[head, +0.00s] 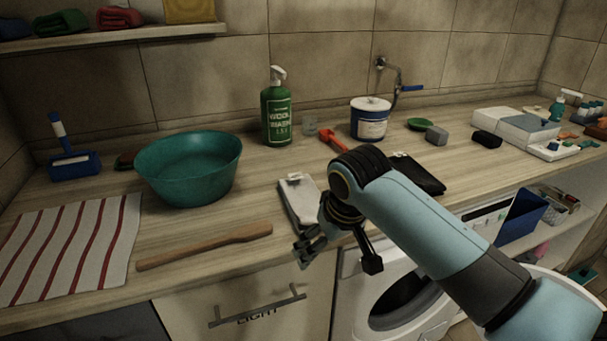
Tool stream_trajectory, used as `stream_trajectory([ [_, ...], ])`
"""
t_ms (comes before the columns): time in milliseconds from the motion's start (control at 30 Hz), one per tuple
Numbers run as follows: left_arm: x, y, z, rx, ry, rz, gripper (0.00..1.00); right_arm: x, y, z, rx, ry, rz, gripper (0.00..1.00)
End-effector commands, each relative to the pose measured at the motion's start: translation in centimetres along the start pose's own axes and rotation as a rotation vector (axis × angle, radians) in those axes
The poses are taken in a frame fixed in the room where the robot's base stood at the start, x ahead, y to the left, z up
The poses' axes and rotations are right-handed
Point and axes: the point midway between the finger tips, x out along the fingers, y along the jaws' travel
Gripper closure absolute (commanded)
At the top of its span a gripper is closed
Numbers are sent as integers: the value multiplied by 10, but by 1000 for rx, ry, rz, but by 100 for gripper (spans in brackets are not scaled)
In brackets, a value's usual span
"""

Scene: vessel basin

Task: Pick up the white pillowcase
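I cannot tell for certain which thing is the white pillowcase. A flat whitish item (299,196) lies on the wooden counter just beyond my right gripper, partly hidden by it. A folded white and grey stack (515,128) lies farther back on the right. My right gripper (338,258) comes in from the right and hangs over the counter's front edge. Its fingers are spread apart and nothing shows between them. My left gripper is not in view.
A teal basin (188,170), striped towel (70,245) and wooden stick (205,246) lie left. A green spray bottle (276,110) and white-and-blue tub (370,120) stand behind. A black flat item (418,174) lies beside my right arm. A washing machine (405,300) is below.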

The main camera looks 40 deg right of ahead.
Motion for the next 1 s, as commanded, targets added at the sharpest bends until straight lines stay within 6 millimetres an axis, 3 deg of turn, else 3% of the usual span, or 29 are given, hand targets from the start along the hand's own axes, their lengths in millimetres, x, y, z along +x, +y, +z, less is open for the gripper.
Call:
stream_trajectory([
  [33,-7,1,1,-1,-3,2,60,-11,3,-26,22,9,3,0],
  [200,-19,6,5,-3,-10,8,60,-44,9,-91,93,30,3,0],
  [333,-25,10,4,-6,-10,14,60,-63,13,-123,133,38,1,0],
  [433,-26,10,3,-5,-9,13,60,-59,14,-132,146,36,1,0],
  [633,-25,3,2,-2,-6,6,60,-25,14,-134,148,36,1,0],
  [1000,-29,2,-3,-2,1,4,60,11,18,-142,147,38,1,0],
])
